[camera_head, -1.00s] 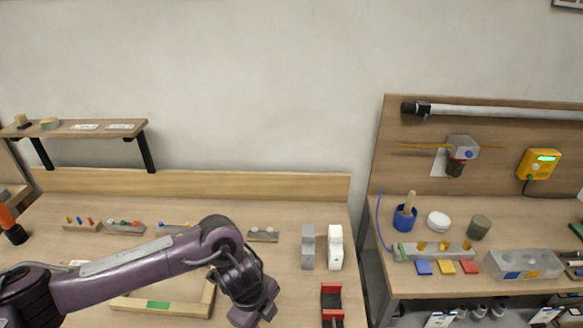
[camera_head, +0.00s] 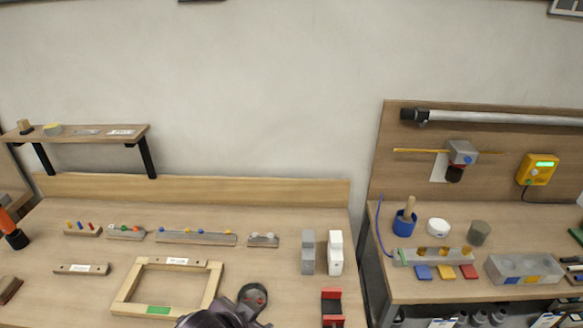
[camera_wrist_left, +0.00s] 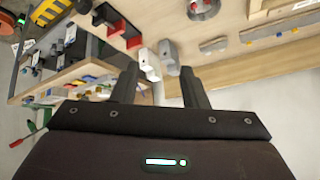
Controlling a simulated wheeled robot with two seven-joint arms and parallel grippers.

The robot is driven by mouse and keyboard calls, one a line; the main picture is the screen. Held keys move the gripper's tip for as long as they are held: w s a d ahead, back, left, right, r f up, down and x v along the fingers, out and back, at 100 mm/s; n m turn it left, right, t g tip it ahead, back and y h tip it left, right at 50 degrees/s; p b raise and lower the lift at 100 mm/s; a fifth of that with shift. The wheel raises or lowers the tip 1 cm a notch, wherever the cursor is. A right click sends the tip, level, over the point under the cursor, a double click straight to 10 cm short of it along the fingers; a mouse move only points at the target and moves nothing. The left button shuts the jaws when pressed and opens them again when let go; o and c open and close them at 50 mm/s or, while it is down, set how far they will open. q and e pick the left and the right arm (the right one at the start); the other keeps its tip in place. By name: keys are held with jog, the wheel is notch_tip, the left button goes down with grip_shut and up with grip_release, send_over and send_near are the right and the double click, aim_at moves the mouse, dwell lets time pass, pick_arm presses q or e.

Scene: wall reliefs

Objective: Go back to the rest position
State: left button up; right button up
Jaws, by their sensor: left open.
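My left gripper (camera_wrist_left: 160,88) shows in the left wrist view with its two dark fingers apart and nothing between them. Beyond the fingertips are a white block (camera_wrist_left: 149,64) and a grey block (camera_wrist_left: 170,56), which stand side by side on the workbench. I cannot tell the distance to them, but no contact shows. In the head view only part of my left arm (camera_head: 215,319) shows at the bottom edge, and its fingers cannot be made out. My right gripper is in neither view.
A wooden frame (camera_head: 118,300) lies on the left bench near my arm. A red holder (camera_head: 332,302) is at its front right. The right bench (camera_head: 430,285) holds a blue cup (camera_head: 404,224) and coloured tiles.

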pick_arm(q)
jog(key=s+a+f+n+g+y, duration=0.25)
jog(key=s+a+f+n, duration=0.2)
jog(key=s+a, duration=0.55)
notch_tip(320, 180, down, 34)
jog(key=a+r+g+b, duration=0.1)
jog(key=a+g+b, duration=0.1)
jog(key=b, duration=0.4)
jog(key=s+a+f+b, duration=0.2)
jog(key=s+f+b, duration=0.1)
jog(key=s+f, duration=0.7)
jog(key=s+a+f+g+b, duration=0.1)
jog(key=s+f+b, duration=0.1)
jog(key=s+f, duration=0.8)
notch_tip(320, 180, down, 7)
jog(key=shift+s+a+r+b, duration=0.2)
jog(key=shift+s+a+b, duration=0.1)
jog(key=shift+a+b, duration=0.1)
jog(key=shift+n+g, duration=0.25)
